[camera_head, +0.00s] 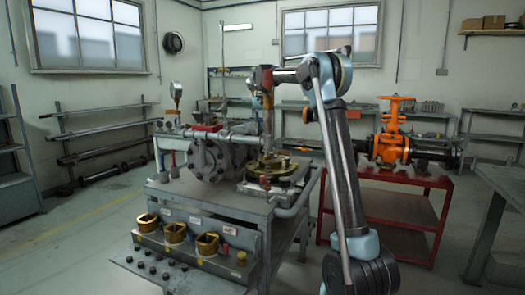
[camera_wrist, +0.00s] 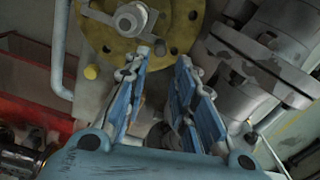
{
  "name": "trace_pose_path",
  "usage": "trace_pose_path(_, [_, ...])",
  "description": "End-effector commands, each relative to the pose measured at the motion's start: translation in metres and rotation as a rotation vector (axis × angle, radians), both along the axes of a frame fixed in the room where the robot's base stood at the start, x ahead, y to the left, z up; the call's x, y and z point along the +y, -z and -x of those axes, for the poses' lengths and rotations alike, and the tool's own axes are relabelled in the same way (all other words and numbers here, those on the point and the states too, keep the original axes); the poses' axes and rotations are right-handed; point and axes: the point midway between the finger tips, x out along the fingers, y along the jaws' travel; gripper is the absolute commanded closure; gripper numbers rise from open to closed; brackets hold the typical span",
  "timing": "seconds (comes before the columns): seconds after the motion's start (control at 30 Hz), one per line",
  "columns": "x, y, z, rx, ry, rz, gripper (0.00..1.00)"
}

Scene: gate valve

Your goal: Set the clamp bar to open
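In the wrist view my gripper (camera_wrist: 162,58) is open. Its two blue-padded fingers stand apart with nothing clearly held between them. Beyond the fingertips, at the top, lies a yellow round flange (camera_wrist: 185,28) with holes. A grey bar with a round nut or hub (camera_wrist: 131,20) lies across it and looks like the clamp bar; its setting cannot be read. In the head view the flange (camera_head: 272,166) lies on the bench beside a grey valve body (camera_head: 212,158). My arm reaches over from the right and hangs down above the flange. The bar is too small to make out there.
The grey bench (camera_head: 215,207) carries a lower front shelf with several brass nuts (camera_head: 175,232) and small dark parts. Grey flanged metal (camera_wrist: 270,60) stands close to the right finger. A red table (camera_head: 400,207) with an orange valve (camera_head: 392,147) stands behind my arm.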

Motion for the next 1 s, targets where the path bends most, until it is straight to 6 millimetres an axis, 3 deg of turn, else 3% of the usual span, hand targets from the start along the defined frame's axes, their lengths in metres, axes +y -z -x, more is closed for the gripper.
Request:
trace_pose_path(0.3, [0.0,0.057,0.0,0.0,0.0,0.0,0.75])
trace_pose_path(0.5, [0.0,0.084,0.0,0.0,0.0,0.0,0.75])
trace_pose_path(0.7, [0.0,0.097,0.0,0.0,0.0,0.0,0.75])
trace_pose_path(1.0, [0.0,0.099,0.0,0.0,0.0,0.0,0.75])
